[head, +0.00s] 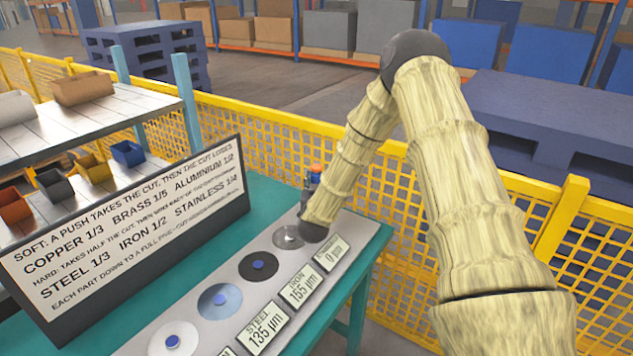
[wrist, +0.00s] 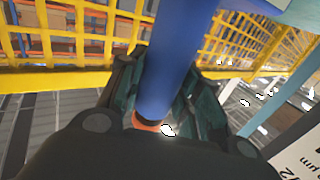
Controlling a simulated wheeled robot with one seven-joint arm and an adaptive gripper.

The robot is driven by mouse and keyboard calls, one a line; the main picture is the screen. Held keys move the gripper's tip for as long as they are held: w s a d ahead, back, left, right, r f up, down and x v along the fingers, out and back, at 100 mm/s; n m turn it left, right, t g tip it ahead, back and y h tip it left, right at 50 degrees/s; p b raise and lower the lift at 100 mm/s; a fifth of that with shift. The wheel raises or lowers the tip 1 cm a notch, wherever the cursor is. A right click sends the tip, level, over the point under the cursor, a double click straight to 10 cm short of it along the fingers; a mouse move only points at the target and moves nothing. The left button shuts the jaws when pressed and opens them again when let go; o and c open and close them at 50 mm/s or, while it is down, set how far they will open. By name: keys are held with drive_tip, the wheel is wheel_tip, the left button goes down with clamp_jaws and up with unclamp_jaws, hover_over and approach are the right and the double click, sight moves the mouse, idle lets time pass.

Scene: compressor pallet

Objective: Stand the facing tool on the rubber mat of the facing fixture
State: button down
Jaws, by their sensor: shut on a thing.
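The facing tool (wrist: 170,70) shows in the wrist view as a thick blue shaft with a dark ring and an orange part at its near end. My gripper (wrist: 160,100) is shut around it, with dark fingers on both sides. In the head view a small orange and blue piece (head: 315,172), probably the tool, shows beside my forearm, above the far end of the facing fixture (head: 228,338). My forearm hides most of the gripper there. I cannot make out the rubber mat for certain. Whether the tool touches anything is hidden.
Several round discs lie along the fixture, including a dark one (head: 258,266) and a pale one (head: 288,237) by my wrist. Displays read steel 135, iron 155 and stainless 0. A sign board (head: 130,240) stands at left. Yellow mesh fence (head: 265,150) runs close behind the green bench (head: 270,200).

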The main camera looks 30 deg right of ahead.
drive_tip(key=c, duration=1)
unclamp_jaws()
drive_tip(key=b+v, duration=0.2)
drive_tip(key=v, duration=1)
